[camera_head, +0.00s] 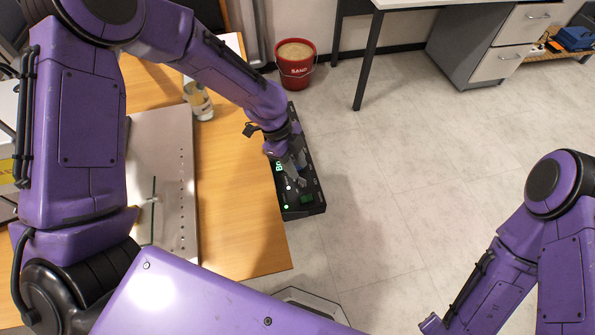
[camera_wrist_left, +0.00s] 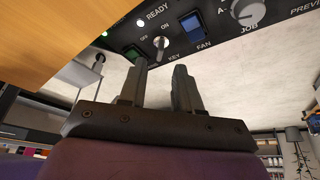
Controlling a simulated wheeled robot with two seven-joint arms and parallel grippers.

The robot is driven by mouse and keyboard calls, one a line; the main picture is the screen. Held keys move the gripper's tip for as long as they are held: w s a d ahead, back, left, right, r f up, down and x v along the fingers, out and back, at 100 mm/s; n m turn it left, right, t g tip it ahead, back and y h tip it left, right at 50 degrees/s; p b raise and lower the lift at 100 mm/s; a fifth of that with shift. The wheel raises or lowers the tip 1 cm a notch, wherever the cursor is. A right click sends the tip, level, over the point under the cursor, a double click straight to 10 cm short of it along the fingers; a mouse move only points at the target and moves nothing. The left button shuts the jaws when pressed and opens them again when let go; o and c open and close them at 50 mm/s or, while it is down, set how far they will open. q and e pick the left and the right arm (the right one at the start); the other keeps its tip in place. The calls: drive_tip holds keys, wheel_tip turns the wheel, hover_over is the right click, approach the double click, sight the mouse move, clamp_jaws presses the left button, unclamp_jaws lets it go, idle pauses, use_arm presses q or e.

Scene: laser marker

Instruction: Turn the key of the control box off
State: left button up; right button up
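The black control box (camera_head: 291,211) lies along the right edge of the wooden table in the head view. Its front panel (camera_wrist_left: 225,42) fills the top of the left wrist view. The silver key (camera_wrist_left: 161,46) sits below the OFF and ON labels and above KEY; its exact angle is hard to tell. My left gripper (camera_wrist_left: 160,67) is open, with its two fingers apart just short of the key, which shows between and beyond the tips. In the head view my left gripper (camera_head: 295,178) is over the box and hides part of its panel. My right gripper is out of view.
A green switch (camera_wrist_left: 133,54) and a blue FAN switch (camera_wrist_left: 191,27) flank the key, near the fingertips. The JOB knob (camera_wrist_left: 248,12) is farther right. A red bucket (camera_head: 296,65) stands on the floor. The floor right of the box is clear.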

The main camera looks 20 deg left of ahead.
sight(303, 179)
use_arm(q)
drive_tip(key=x, duration=0.4)
drive_tip(key=shift+f, duration=0.25)
clamp_jaws()
drive_tip(key=n+t+p, duration=0.1)
drive_tip(key=n, duration=0.1)
drive_tip(key=n+p, duration=0.1)
drive_tip(key=n, duration=0.1)
drive_tip(key=shift+s+r+n+t, duration=0.15)
drive_tip(key=shift+n+t, duration=0.25)
drive_tip(key=n+p, duration=0.1)
drive_tip(key=n, duration=0.1)
drive_tip(key=n+t+p, duration=0.1)
drive_tip(key=n, duration=0.1)
drive_tip(key=shift+s+d+n+t+y, duration=0.1)
drive_tip(key=shift+s+n+t+y, duration=0.05)
drive_tip(key=shift+n+t+y, duration=0.2)
drive_tip(key=n+t+y+p, duration=0.1)
drive_tip(key=n+p, duration=0.1)
drive_tip(key=n, duration=0.2)
drive_tip(key=shift+d, duration=0.1)
drive_tip(key=shift+d+n+t+y+p, duration=0.15)
drive_tip(key=shift+n+y+p, duration=0.4)
drive_tip(key=shift+n, duration=0.55)
drive_tip(key=shift+a+n+t+y+p, duration=0.1)
drive_tip(key=shift+n+t+y+p, duration=0.15)
drive_tip(key=shift+n+p, duration=0.65)
drive_tip(key=shift+n, duration=0.35)
